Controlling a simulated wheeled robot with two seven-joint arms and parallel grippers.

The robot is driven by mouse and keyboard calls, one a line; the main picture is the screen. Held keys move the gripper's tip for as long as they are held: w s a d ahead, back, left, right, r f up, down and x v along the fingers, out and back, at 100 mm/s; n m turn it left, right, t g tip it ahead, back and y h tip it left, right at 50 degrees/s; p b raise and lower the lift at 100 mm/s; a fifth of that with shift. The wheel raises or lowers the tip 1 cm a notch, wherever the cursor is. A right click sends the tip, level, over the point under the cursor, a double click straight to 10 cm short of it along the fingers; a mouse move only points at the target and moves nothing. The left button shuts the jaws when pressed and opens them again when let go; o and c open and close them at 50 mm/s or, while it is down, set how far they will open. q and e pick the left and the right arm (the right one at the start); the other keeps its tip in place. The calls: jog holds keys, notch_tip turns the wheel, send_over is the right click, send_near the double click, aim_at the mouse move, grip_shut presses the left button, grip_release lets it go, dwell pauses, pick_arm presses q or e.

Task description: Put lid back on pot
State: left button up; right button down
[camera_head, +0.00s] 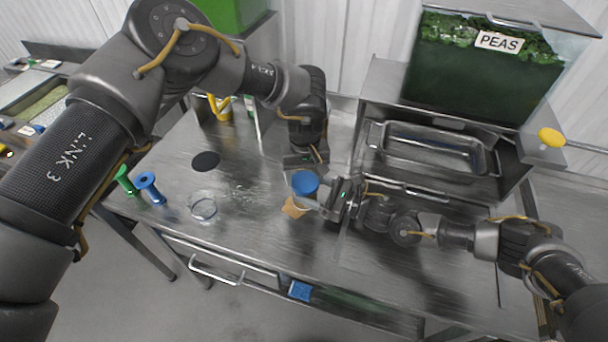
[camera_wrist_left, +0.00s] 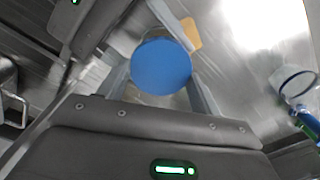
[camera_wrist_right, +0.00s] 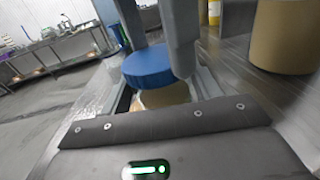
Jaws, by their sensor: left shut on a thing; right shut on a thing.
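A round blue lid (camera_head: 305,183) is between the fingers of my left gripper (camera_head: 308,176), which is shut on it. It fills the middle of the left wrist view (camera_wrist_left: 161,66). In the right wrist view the lid (camera_wrist_right: 149,66) is directly over a pale tan pot (camera_wrist_right: 165,95), slightly tilted. I cannot tell whether it is seated on the rim. My right gripper (camera_head: 328,203) reaches in from the right and is shut on the pot. The pot is mostly hidden by the lid and grippers in the head view.
A tan piece (camera_head: 295,207) shows just in front of the lid. A metal tray (camera_head: 437,140) sits below the PEAS bin (camera_head: 480,70).

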jog(key=shift+f, duration=0.1)
pick_arm(q)
jog(key=o, duration=1)
jog(key=shift+c, duration=0.2)
jog(key=shift+r, duration=2.25)
jog(key=shift+c, duration=0.3)
